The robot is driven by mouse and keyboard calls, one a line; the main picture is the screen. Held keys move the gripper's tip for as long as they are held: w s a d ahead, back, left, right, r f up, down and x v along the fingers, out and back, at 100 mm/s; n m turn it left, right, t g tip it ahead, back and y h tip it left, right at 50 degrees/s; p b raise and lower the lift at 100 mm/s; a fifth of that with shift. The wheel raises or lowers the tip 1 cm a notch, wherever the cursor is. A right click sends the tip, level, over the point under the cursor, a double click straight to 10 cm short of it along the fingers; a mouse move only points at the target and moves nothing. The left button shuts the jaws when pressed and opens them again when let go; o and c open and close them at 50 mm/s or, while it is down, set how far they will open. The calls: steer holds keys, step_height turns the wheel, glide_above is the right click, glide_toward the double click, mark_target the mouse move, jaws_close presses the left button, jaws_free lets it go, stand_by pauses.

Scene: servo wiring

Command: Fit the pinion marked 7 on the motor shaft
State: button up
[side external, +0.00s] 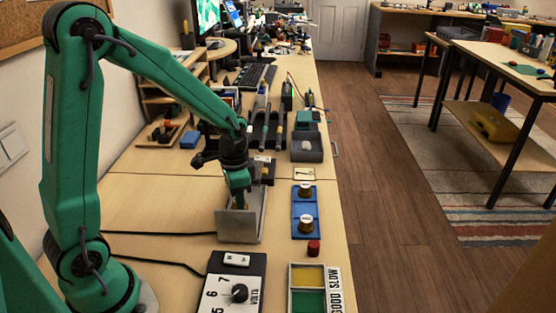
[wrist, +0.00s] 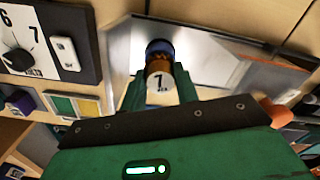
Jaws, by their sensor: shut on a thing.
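My gripper (wrist: 160,95) is shut on the pinion marked 7 (wrist: 160,82), a brassy piece with a white numbered face, in the wrist view. A dark blue round part (wrist: 158,46) shows just beyond the pinion, above a shiny metal plate; it may be the motor. I cannot tell whether the pinion touches it or sits on a shaft. In the side external view my gripper (side external: 239,205) points down over the grey metal stand (side external: 238,228). The stand's wall and the fingers hide the pinion there.
A blue tray (side external: 304,233) with two white-topped brassy pieces stands right of the stand, with a red cap (side external: 313,247) before it. A volts dial box (side external: 238,290) and a yellow-green sorting tray (side external: 307,290) lie in front. Tools and bins stand behind.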

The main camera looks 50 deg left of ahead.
steer(key=shift+f, duration=0.65)
stand_by(0.8)
steer(key=o, duration=0.7)
steer(key=shift+r, duration=5.55)
steer(key=shift+s+d+r+n+t, duration=0.85)
steer(key=shift+s+r, duration=0.45)
steer(key=shift+s, duration=0.9)
steer(key=shift+s+d+r+n+t, duration=0.6)
steer(key=shift+s+r+t, duration=0.55)
steer(key=shift+s, duration=1)
steer(key=shift+s+d+r+n+t, duration=0.75)
steer(key=shift+s+r, duration=0.7)
steer(key=shift+s, duration=0.75)
